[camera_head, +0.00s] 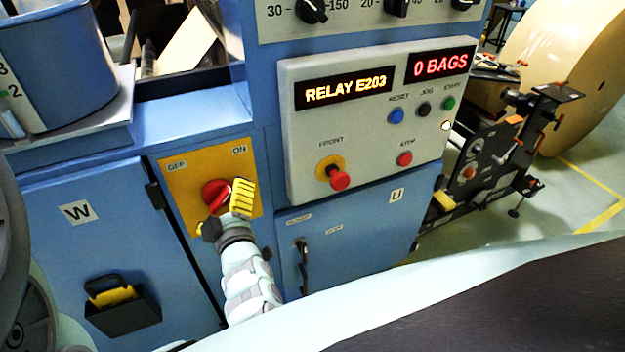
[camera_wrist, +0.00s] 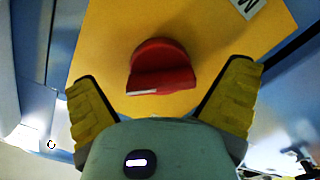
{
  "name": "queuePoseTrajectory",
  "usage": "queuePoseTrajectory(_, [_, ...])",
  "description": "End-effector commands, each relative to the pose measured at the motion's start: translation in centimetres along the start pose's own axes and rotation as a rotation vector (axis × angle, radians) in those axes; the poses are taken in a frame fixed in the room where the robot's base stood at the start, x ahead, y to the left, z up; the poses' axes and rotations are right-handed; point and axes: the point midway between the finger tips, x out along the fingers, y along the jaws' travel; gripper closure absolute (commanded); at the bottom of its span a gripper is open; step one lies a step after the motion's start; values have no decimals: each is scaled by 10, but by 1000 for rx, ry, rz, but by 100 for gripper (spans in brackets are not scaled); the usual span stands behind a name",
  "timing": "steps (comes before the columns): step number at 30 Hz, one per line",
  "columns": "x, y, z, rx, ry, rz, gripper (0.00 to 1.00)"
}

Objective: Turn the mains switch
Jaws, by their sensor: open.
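The mains switch (camera_head: 215,194) is a red rotary knob on a yellow plate (camera_head: 176,180) marked OFF at left and ON at right. In the wrist view the red knob (camera_wrist: 161,68) sits ahead of and between my two yellow fingers, with a white mark on its edge. My gripper (camera_head: 228,200) is open in front of the plate, and its fingers partly cover the knob in the head view. In the wrist view my gripper (camera_wrist: 165,95) has a finger on each side of the knob, with gaps visible. Contact cannot be told.
A grey control panel (camera_head: 300,150) to the right shows RELAY E203 and 0 BAGS, with several buttons and a red mushroom button (camera_head: 339,180). A door handle (camera_head: 302,262) is below it. A black holder (camera_head: 124,310) is on the left door. A large kraft roll (camera_head: 570,70) stands at right.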

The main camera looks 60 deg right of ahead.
Motion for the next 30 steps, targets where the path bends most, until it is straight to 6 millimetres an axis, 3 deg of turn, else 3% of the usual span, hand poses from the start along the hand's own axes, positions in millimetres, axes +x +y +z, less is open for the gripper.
queuePoseTrajectory(9, [-64,1,2,1,-9,3,0])
queuePoseTrajectory(15, [-91,1,1,1,-4,5,0])
queuePoseTrajectory(30, [-101,1,0,1,-2,4,0])
